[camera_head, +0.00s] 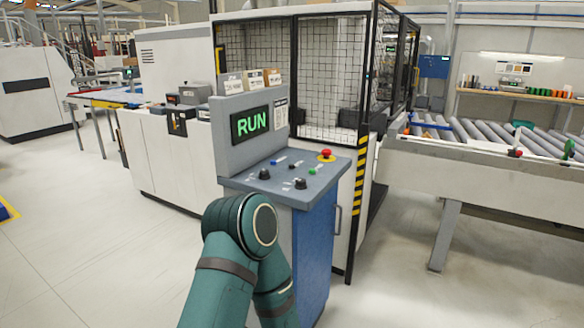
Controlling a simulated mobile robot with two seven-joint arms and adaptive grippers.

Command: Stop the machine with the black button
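The control console (314,250) stands in the middle, with a blue body and a grey sloping top panel. Its upright display (249,124) shows RUN in green letters. On the panel are two larger black controls, one at the left edge (264,174) and one near the front (300,184); I cannot tell which is a push button or a knob. A red mushroom button (326,154) on a yellow base is at the back right, and a green control (312,170) is near the right edge. Neither of my grippers is in view; a teal arm of mine shows its bent joint in front of the console.
Behind the console is a mesh-guarded machine (320,80) with a yellow-black striped post (360,180) close on the right. A roller conveyor (490,135) runs at the right. The floor (100,260) at the left is clear.

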